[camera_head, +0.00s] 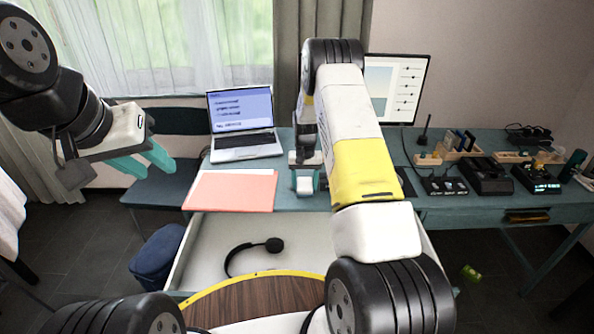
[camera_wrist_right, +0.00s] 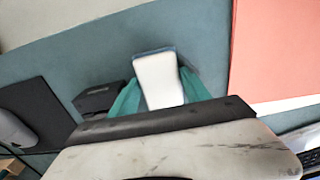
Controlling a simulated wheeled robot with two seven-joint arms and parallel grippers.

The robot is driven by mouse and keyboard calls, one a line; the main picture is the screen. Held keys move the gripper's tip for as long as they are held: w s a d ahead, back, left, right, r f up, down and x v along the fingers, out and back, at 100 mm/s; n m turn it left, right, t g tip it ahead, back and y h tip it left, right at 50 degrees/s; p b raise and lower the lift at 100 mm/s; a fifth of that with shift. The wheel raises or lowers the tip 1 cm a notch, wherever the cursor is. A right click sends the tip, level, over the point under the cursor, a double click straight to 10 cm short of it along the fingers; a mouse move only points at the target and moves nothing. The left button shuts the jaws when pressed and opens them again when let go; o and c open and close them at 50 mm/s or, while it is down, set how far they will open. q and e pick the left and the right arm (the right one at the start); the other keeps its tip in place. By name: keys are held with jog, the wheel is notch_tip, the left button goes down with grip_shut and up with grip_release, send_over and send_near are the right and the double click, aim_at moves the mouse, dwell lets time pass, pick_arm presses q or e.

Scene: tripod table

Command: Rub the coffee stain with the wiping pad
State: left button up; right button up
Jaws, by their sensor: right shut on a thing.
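The wiping pad (camera_wrist_right: 158,80) is a white block with a blue-grey edge at its far end. In the right wrist view it sits between the teal fingers of my right gripper (camera_wrist_right: 158,98), which is shut on it. In the head view this gripper (camera_head: 304,184) points down over the teal desk (camera_head: 290,200), right of the pink folder. I cannot tell whether the pad touches the desk. No coffee stain shows in either view; my right arm and the pad hide part of the desk. My left gripper (camera_head: 156,172) is empty and open, at the left, away from the desk.
A pink folder (camera_head: 232,190) and a laptop (camera_head: 243,143) lie left of the right gripper. A monitor (camera_head: 398,88) stands behind my right arm. Below, an open drawer (camera_head: 215,245) holds a black headset (camera_head: 250,250). Devices and wooden holders (camera_head: 453,155) crowd the right side.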

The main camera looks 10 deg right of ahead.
aim_at(287, 190)
jog(key=shift+w+a+f, duration=0.1)
jog(key=shift+w+a, duration=0.05)
jog(key=shift+a, duration=0.9)
jog(key=shift+w+a, duration=0.15)
jog(key=shift+a, duration=0.95)
jog(key=shift+w+a+f, duration=0.1)
jog(key=shift+w+a, duration=0.05)
jog(key=shift+a, duration=0.9)
jog(key=shift+r, duration=0.1)
jog(key=shift+r, duration=0.1)
jog(key=shift+w+d+r, duration=0.1)
jog(key=shift+w+r, duration=0.05)
jog(key=shift+r, duration=2.85)
jog(key=shift+r, duration=1.5)
